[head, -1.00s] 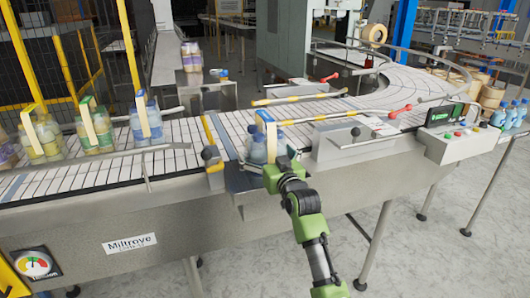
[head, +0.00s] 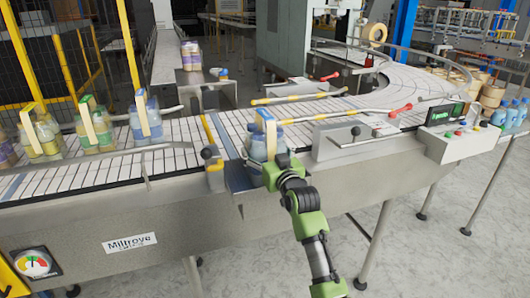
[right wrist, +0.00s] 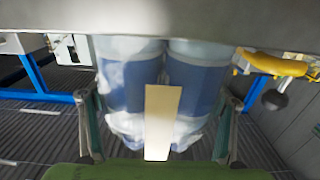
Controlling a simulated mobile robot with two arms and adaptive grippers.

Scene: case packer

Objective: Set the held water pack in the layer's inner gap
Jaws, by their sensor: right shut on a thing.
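The water pack (head: 257,148) is a cluster of clear bottles with blue labels and a blue-and-cream carry strap. In the head view it is at the near side of the conveyor, just right of the yellow-striped crossbar. My right gripper (head: 276,165) is shut on it from the near side. In the right wrist view two blue-labelled bottles of the water pack (right wrist: 120,85) fill the middle between the fingers of my right gripper (right wrist: 160,128), with the cream strap in front. Whether its base touches the surface is hidden. No layer gap can be made out. My left gripper is out of view.
Other strapped packs, blue (head: 147,122), green (head: 95,132) and yellow (head: 42,140), stand on the slatted conveyor (head: 100,172) at left. A guide rail with a black knob (head: 208,153) and a metal block (head: 345,140) flank the held pack. A control box (head: 462,142) is at right.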

